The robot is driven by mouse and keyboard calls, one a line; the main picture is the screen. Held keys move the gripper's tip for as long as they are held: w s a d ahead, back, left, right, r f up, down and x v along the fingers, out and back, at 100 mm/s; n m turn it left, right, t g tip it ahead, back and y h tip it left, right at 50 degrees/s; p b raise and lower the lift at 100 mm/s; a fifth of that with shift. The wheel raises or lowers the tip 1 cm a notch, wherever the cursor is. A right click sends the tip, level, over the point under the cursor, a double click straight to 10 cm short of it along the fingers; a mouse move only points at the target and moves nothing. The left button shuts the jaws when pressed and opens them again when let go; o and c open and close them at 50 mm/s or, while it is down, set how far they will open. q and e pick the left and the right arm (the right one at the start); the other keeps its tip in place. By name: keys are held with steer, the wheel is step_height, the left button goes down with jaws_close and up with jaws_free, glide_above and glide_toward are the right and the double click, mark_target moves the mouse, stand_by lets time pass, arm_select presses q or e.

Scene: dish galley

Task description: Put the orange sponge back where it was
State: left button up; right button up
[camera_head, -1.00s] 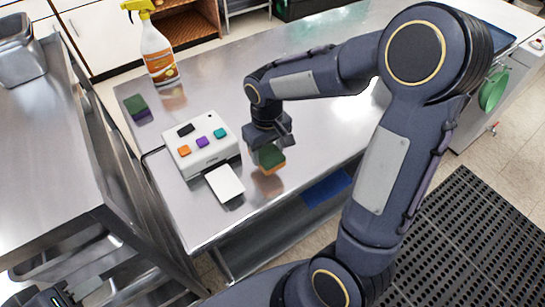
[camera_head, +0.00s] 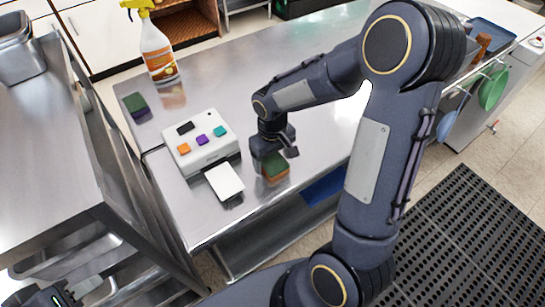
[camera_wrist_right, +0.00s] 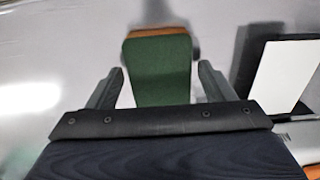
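The orange sponge (camera_head: 276,167), with a green top, is at the near side of the steel counter (camera_head: 300,70), right of the white card. It appears to rest on the counter. My right gripper (camera_head: 277,153) is just above and beside it, hiding part of it. In the right wrist view the sponge's green face (camera_wrist_right: 161,72) lies between the two spread fingers (camera_wrist_right: 160,85), with a gap on each side. My left gripper (camera_head: 42,296) is at the bottom left corner, partly cut off, its fingers unclear.
A white box (camera_head: 202,155) with coloured buttons stands left of the sponge, a white card (camera_head: 224,181) in front. A purple sponge with green top (camera_head: 136,105) and a spray bottle (camera_head: 157,50) stand farther back. The counter behind my right gripper is clear.

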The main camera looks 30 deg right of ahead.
mark_target(273, 161)
step_height(273, 161, up, 12)
steer(key=s+a+r+m+t+y, duration=0.1)
steer(key=s+a+t+y, duration=0.1)
steer(key=s, duration=0.6)
steer(key=s+a+r+m+t+y, duration=0.1)
steer(key=s+a+t, duration=0.1)
steer(key=s, duration=0.6)
steer(key=shift+s+r+m+t+y, duration=0.3)
steer(key=shift+m+t+y, duration=0.1)
steer(key=shift+t, duration=0.4)
steer(key=shift+a, duration=0.1)
